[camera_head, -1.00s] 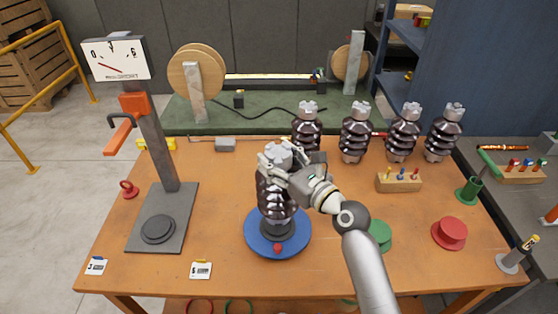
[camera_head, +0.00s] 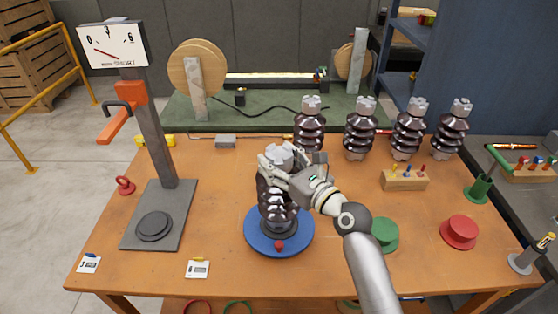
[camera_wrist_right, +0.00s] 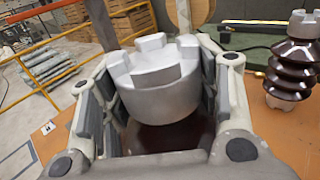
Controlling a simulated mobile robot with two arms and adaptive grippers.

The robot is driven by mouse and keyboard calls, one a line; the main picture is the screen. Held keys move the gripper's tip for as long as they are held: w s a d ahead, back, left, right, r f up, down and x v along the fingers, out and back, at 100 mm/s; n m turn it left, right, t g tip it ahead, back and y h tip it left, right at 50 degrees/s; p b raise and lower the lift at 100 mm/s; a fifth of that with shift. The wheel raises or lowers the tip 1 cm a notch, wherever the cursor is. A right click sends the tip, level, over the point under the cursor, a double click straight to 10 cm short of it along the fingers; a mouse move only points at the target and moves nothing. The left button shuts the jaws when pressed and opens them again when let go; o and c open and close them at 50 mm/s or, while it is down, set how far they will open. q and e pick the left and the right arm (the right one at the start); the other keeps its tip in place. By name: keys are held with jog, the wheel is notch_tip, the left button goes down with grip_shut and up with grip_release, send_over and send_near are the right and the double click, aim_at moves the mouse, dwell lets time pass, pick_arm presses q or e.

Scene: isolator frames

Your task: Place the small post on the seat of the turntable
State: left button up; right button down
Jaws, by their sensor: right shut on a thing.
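The small post (camera_head: 279,211), a dark brown ribbed insulator with a grey metal cap, stands upright over the turntable (camera_head: 254,238), a blue disc with a dark round seat (camera_head: 279,230) and a red knob at its front. Its lower end appears to be at the seat; whether it touches cannot be told. In the right wrist view the notched cap (camera_wrist_right: 158,80) shows between the fingers. My left gripper is not in view.
Several similar posts (camera_head: 362,130) stand in a back row. A gauge stand (camera_head: 155,140) is at left. A wooden block (camera_head: 405,181), a green cap (camera_head: 385,236) and a red cap (camera_head: 459,233) lie to the right.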

jog(key=c, duration=0.9)
grip_release()
jog(key=o, duration=0.4)
jog(key=shift+s+r, duration=0.1)
jog(key=shift+s, duration=0.15)
jog(key=shift+w, duration=0.1)
jog(key=b+v, duration=0.2)
jog(key=v, duration=1)
jog(key=shift+r, duration=0.1)
